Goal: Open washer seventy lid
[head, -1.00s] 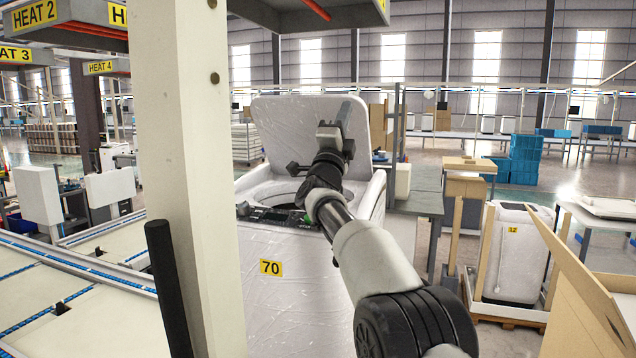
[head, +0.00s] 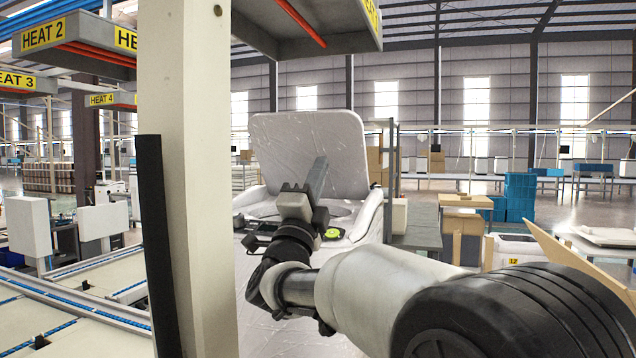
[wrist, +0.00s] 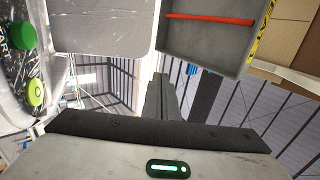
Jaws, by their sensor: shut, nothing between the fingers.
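The washer (head: 285,330) is a white, film-wrapped machine behind a pale post. Its lid (head: 295,135) stands raised and nearly upright at the back, leaving the top opening (head: 262,209) partly visible. My gripper (head: 319,165) is shut and empty, pointing up in front of the lid's lower middle; I cannot tell whether it touches. A green button (wrist: 22,36) and a yellow-green button (wrist: 36,92) show at the left. My arm hides much of the washer's front and right side.
The post (head: 185,180) stands close at left front. An overhead grey unit with a red bar (head: 300,20) hangs above; it also shows in the wrist view (wrist: 208,19). A grey table (head: 418,235) and cardboard (head: 590,270) lie to the right. Conveyors (head: 65,310) run at left.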

